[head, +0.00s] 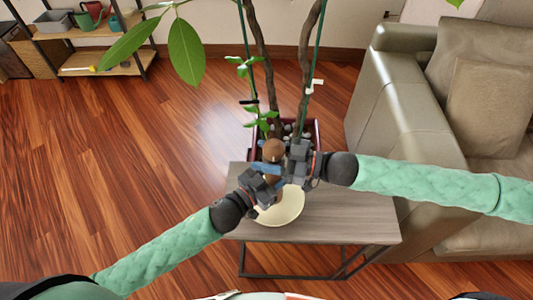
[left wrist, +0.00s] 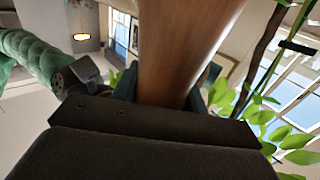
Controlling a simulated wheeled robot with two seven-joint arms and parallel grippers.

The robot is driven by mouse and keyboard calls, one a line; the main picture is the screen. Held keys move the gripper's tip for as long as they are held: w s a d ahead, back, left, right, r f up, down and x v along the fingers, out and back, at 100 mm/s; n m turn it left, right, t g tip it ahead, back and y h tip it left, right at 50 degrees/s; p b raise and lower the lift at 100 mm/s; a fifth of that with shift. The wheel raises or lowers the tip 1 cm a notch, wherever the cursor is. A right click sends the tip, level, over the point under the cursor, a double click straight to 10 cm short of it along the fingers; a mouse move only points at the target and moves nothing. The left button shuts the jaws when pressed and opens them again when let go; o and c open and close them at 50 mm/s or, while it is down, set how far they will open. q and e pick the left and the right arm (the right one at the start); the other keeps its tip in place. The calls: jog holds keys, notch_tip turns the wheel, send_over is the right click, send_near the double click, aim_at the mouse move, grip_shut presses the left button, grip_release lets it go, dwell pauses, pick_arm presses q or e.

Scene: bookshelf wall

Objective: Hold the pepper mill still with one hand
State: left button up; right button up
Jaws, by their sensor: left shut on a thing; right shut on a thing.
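The pepper mill (head: 273,149) is brown wood with a rounded top and stands upright above a cream plate (head: 285,212) on a small table. My left gripper (head: 268,184) is shut on its lower body. In the left wrist view the brown shaft of the mill (left wrist: 182,48) rises between the fingers of my left gripper (left wrist: 165,92). My right gripper (head: 283,166) comes in from the right and is shut on the mill higher up, just below its top. The grippers hide much of the mill, and its base cannot be seen clearly.
The grey wood table (head: 350,222) has bare room at its right. A potted plant (head: 312,130) with tall stems stands just behind it, its leaves hanging to the left. A grey-green sofa (head: 395,115) is at the right, a shelf (head: 100,68) at the far left. Floor is open at left.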

pick_arm(q)
jog(key=shift+r, duration=0.1)
pick_arm(e)
jog(key=shift+s+d+f+n+g, duration=0.1)
jog(key=shift+n+g, duration=1.15)
jog(key=shift+g, duration=0.7)
jog(key=shift+s+d+f+n+g, duration=0.1)
jog(key=shift+n+g, duration=1.15)
jog(key=shift+g, duration=0.7)
jog(key=o, duration=1)
jog(key=shift+r, duration=0.1)
jog(key=v, duration=1.2)
jog(key=shift+w+r, duration=0.1)
jog(key=shift+r, duration=0.1)
pick_arm(q)
jog(key=shift+r+p, duration=0.4)
jog(key=shift+p, duration=0.2)
pick_arm(e)
jog(key=shift+r, duration=0.55)
pick_arm(q)
jog(key=o, duration=1.3)
jog(key=shift+c, duration=0.2)
